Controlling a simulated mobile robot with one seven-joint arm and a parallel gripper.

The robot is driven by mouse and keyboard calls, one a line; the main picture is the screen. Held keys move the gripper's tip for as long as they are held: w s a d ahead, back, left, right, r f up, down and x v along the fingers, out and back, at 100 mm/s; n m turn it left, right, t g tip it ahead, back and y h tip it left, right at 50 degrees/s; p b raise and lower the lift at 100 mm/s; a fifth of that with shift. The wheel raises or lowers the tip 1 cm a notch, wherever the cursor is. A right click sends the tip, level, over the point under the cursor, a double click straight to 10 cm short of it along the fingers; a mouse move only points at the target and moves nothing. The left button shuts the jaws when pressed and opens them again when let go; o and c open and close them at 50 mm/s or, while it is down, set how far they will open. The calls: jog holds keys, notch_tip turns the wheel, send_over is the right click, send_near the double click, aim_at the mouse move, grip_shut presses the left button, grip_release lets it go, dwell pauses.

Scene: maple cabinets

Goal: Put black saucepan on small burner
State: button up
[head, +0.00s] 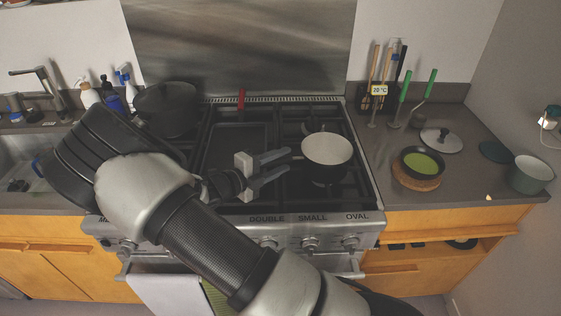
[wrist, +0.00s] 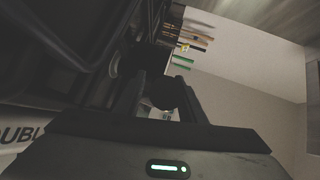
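A saucepan (head: 327,149) with a pale inside, dark outer wall and dark handle stands upright on the right part of the stove (head: 297,205), towards the back. Its handle points left towards my gripper (head: 288,161). My gripper is low over the middle of the stove, its two fingers apart and pointing right at the handle. In the wrist view, a dark rounded shape (wrist: 168,92) shows between the spread fingers (wrist: 158,88); I cannot tell if they touch it. The front panel reads DOUBLE, SMALL and OVAL; the grate under the saucepan is partly hidden.
A red-handled item (head: 241,99) is at the back. The right counter holds a green-filled bowl (head: 422,163), a lid (head: 441,140) and a pot (head: 530,174). The front right grate looks clear.

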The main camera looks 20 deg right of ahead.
jog(key=shift+r, duration=0.25)
jog(key=v, duration=1.1)
jog(key=s+d+r+m+g+y, duration=0.35)
jog(key=s+m, duration=0.25)
jog(key=m, duration=0.5)
jog(key=s+d+r+m+g+y, duration=0.3)
jog(key=s+r+m+y, duration=0.3)
jog(key=m, duration=0.5)
jog(key=s+a+r+m+t+y, duration=0.1)
jog(key=s+r+m, duration=0.3)
jog(key=m, duration=0.6)
jog(key=s+a+r+m+t+y, duration=0.2)
jog(key=s+r+m+t+y, duration=0.2)
jog(key=s+m, duration=0.3)
jog(key=r+m, duration=0.1)
jog(key=m, duration=0.2)
jog(key=shift+r, duration=0.3)
jog(key=shift+r, duration=0.35)
